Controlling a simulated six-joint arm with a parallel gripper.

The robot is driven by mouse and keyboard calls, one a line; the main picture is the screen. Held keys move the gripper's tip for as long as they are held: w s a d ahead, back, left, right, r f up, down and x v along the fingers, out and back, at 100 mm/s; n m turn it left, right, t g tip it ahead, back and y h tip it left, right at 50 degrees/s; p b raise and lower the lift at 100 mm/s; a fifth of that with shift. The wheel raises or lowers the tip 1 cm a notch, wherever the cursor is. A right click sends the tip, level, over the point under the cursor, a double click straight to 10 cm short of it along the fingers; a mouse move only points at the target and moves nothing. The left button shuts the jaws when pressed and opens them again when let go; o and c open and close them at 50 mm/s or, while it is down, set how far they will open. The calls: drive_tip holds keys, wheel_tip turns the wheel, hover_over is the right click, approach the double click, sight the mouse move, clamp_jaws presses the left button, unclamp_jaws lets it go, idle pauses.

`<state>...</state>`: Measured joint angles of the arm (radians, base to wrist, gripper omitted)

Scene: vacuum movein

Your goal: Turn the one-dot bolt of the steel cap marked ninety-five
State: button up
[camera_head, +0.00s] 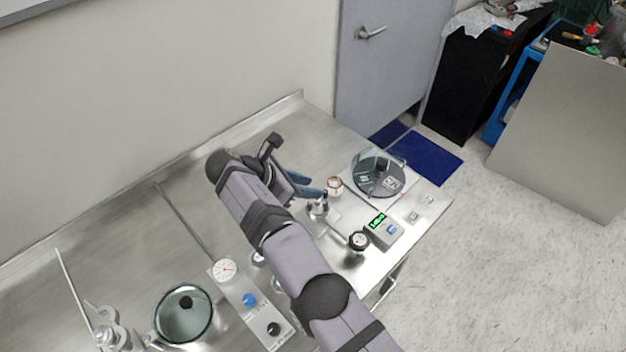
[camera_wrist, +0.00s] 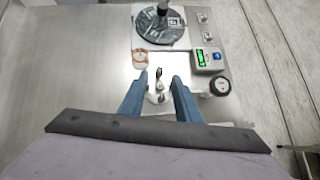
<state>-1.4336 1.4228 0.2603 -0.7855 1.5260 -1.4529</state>
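My gripper (camera_wrist: 158,80) is open, its two blue fingers apart and pointing away from the wrist. Its fingers also show in the head view (camera_head: 312,190). Between and just beyond the fingertips in the wrist view stands a small steel fitting (camera_wrist: 161,92) with a dark top. It also shows in the head view (camera_head: 317,208); I cannot tell if a finger touches it. A round, dark, glassy vessel (camera_head: 379,173) stands at the bench's right end with small pale labels on it, also at the top of the wrist view (camera_wrist: 160,25). I cannot surely read the ninety-five mark or pick out a one-dot bolt.
A meter with a green display (camera_head: 382,228), a black-rimmed gauge (camera_head: 358,241) and a copper-coloured ring part (camera_head: 334,186) stand close around my gripper. A white-dial gauge (camera_head: 225,269) and a round glass-topped pot (camera_head: 184,313) are at lower left.

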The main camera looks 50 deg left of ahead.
drive_tip(key=shift+s+r+p, duration=0.35)
drive_tip(key=shift+r+p, duration=0.05)
drive_tip(key=shift+p, duration=0.1)
drive_tip(key=shift+a, duration=0.1)
drive_tip(key=w+d+r+m+g+h, duration=0.1)
drive_tip(key=w+d+r+m+g, duration=0.2)
drive_tip(key=w+d+m, duration=0.85)
drive_tip(key=w+d+r+m+g, duration=0.1)
drive_tip(key=w+d+m+g, duration=0.15)
drive_tip(key=d, duration=0.75)
drive_tip(key=w+d+r+m+g, duration=0.15)
drive_tip(key=w+d, duration=0.25)
drive_tip(key=d, duration=0.6)
drive_tip(key=s+d+m+g+y, duration=0.1)
drive_tip(key=s+d+m, duration=0.3)
drive_tip(key=d, duration=0.4)
drive_tip(key=s+d+m, duration=0.3)
drive_tip(key=d+m, duration=0.2)
drive_tip(key=d, duration=0.3)
drive_tip(key=s+d+f+m+y, duration=0.1)
drive_tip(key=s+d+m, duration=0.3)
drive_tip(key=s, duration=0.3)
drive_tip(key=s+d+f+m, duration=0.2)
drive_tip(key=s+d+m, duration=0.3)
drive_tip(key=s, duration=0.2)
drive_tip(key=shift+d+f+g+y, duration=0.15)
drive_tip(key=shift+f+g+y, duration=0.15)
drive_tip(key=shift+g+y, duration=0.1)
